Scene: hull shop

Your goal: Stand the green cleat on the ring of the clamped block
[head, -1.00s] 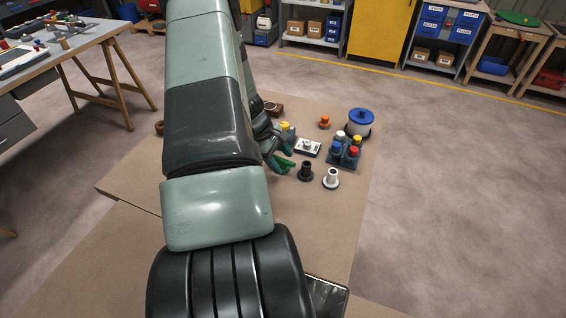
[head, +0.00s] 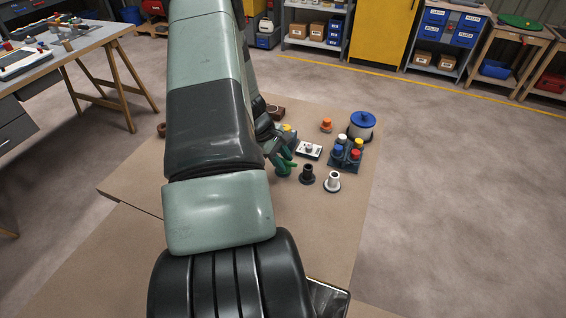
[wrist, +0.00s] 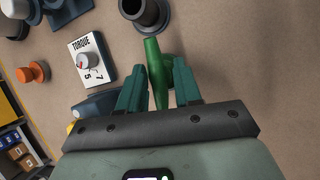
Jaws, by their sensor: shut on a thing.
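The green cleat (wrist: 154,62) is between the fingers of my gripper (wrist: 158,84) in the wrist view. Its bright horn points away from my gripper toward a black flanged bush, and a darker round green part shows beside the right finger. In the head view the cleat (head: 284,168) is small, low over or on the board, left of the black bush. My gripper (head: 279,151) is partly hidden by my arm there. I cannot make out the clamped block's ring. A blue-grey block (wrist: 97,105) with a yellow part is partly hidden behind my gripper; I cannot tell if it is the clamped block.
The black bush (head: 307,174) and a white bush (head: 333,181) stand close right of the cleat. A torque dial plate (head: 309,150), a blue rack of coloured knobs (head: 344,155), an orange knob (head: 326,125) and a blue-lidded pot (head: 362,124) lie beyond. The near board is clear.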

